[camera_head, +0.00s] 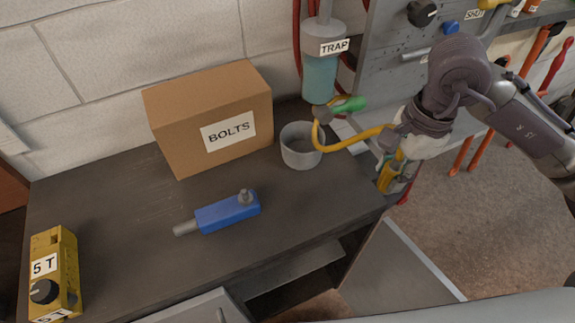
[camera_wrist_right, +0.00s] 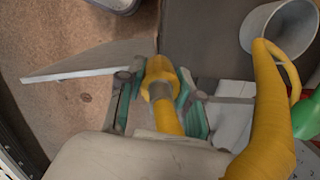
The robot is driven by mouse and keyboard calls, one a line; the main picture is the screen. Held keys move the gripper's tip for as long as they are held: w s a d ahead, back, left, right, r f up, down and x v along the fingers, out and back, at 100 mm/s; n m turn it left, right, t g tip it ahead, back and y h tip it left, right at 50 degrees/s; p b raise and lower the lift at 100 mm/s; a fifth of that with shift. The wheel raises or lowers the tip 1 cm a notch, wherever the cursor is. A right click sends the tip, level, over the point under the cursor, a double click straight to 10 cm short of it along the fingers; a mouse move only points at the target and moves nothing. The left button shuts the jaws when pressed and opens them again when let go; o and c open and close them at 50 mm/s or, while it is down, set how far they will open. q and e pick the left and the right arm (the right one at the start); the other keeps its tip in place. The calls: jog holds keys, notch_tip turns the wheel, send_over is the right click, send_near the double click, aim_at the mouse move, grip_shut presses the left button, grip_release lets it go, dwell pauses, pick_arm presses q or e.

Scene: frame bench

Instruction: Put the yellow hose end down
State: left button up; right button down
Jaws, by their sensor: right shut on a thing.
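The yellow hose (camera_head: 350,141) curves from near the green-handled part (camera_head: 347,105) under the trap, past the grey cup, to my right gripper. My right gripper (camera_head: 391,168) is shut on the yellow hose end (camera_head: 388,177), just beyond the bench's right edge. In the right wrist view the hose end (camera_wrist_right: 160,75) sits between the two fingers, and the hose loops at the right. My left gripper is not in view.
A grey cup (camera_head: 296,152) stands beside the BOLTS box (camera_head: 180,125). A blue cylinder tool (camera_head: 225,213) lies mid-bench, and a yellow 5 T block (camera_head: 68,262) is at the left. The front right of the bench top (camera_head: 315,195) is clear. An open cabinet door (camera_head: 395,275) is below.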

jog(key=shift+a, duration=0.25)
jog(key=w+a+f+p, duration=0.1)
jog(key=w+a+f, duration=0.1)
jog(key=w+a+f+p, duration=0.1)
jog(key=w+a+f, duration=0.1)
jog(key=w+a, duration=0.1)
jog(key=w+a+f+p, duration=0.1)
jog(key=w+a+f, duration=0.1)
jog(key=w+f, duration=0.1)
jog(key=shift+w+a, duration=0.15)
jog(key=shift+w, duration=0.1)
notch_tip(320, 180, down, 4)
jog(key=shift+r+p, duration=0.15)
jog(key=shift+p, duration=0.65)
jog(key=shift+f, duration=0.3)
jog(key=c, duration=0.8)
grip_release()
jog(key=shift+o, duration=0.2)
